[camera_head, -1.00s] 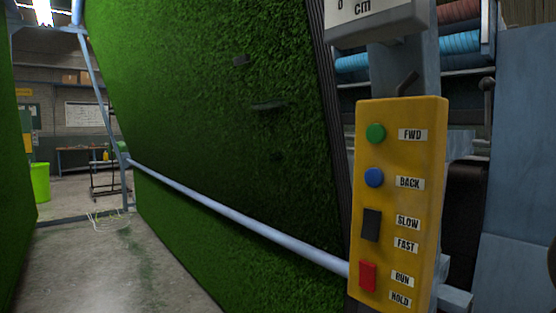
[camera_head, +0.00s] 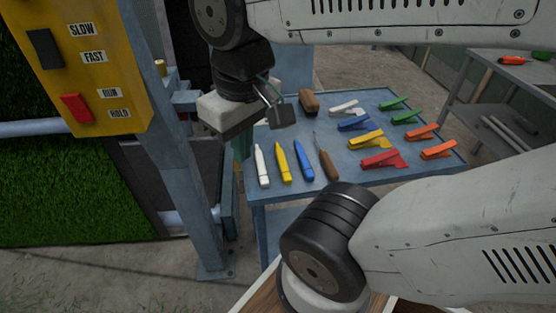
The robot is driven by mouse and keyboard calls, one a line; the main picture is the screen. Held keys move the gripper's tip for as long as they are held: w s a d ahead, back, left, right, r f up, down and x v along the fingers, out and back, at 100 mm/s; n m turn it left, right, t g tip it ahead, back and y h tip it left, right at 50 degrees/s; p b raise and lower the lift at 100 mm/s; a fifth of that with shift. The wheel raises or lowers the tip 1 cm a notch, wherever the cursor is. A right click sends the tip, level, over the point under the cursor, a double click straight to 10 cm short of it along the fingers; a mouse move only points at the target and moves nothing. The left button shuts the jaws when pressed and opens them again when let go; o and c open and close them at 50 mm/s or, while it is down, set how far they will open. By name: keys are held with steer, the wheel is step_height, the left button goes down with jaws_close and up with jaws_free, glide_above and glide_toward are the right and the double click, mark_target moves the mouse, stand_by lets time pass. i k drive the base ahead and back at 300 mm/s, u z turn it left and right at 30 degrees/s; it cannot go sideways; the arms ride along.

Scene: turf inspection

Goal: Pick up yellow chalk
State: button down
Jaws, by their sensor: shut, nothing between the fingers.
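The yellow chalk (camera_head: 283,163) is a slim stick with a narrowed far end. It lies on the blue-grey table (camera_head: 385,183) near its left front edge, between a white stick (camera_head: 262,168) and a blue stick (camera_head: 304,162).
A wooden-handled tool (camera_head: 328,163) lies right of the blue stick, and a brown block (camera_head: 309,102) lies behind. Several coloured clips, such as a yellow one (camera_head: 366,139), fill the right side. A metal post (camera_head: 190,170) and the yellow control box (camera_head: 85,60) stand left.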

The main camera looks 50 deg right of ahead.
mark_target(287, 180)
steer(key=k, duration=0.5)
steer(key=u, duration=1)
steer(key=k, duration=0.7)
steer(key=z, duration=0.75)
steer(key=i, duration=0.5)
